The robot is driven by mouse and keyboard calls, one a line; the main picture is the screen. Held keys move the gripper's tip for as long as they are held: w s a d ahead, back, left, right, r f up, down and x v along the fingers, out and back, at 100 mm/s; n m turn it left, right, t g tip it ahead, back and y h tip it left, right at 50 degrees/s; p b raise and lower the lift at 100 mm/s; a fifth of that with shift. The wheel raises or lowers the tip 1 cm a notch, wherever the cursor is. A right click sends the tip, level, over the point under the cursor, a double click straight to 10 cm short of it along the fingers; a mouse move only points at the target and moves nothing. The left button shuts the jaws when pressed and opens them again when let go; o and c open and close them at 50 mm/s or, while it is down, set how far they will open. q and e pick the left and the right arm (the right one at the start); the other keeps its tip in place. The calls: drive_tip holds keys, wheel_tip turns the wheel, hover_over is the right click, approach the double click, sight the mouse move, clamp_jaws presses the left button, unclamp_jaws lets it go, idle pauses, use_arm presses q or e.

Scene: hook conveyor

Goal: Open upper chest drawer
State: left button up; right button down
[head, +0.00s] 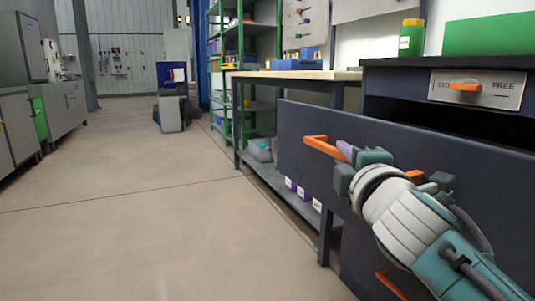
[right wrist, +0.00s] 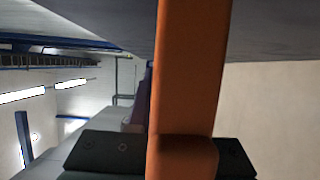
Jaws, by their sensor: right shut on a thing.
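The dark blue chest's upper drawer (head: 300,135) stands pulled out, with a dark opening between its front panel and the chest. Its orange handle (head: 320,146) runs across the front. My right gripper (head: 355,167) is shut on this handle and hides its middle. In the right wrist view the handle (right wrist: 188,70) passes upright between the dark fingers of the gripper (right wrist: 170,155). A lower orange handle (head: 392,285) shows beneath, partly hidden by my right arm. The drawer's inside is not clearly seen. My left gripper is out of view.
A workbench (head: 300,75) stands beyond the drawer, with a green shelf rack (head: 212,70) farther back. The floor (head: 130,220) at left is clear.

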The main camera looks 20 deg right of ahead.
idle(0.3)
drive_tip(key=c, duration=0.8)
unclamp_jaws()
drive_tip(key=shift+c, duration=0.2)
drive_tip(key=shift+s, duration=0.1)
drive_tip(key=shift+s+a, duration=0.15)
drive_tip(key=shift+s, duration=0.2)
drive_tip(key=p+v, duration=0.1)
drive_tip(key=v, duration=0.8)
drive_tip(key=shift+p, duration=0.3)
drive_tip(key=shift+r, duration=0.1)
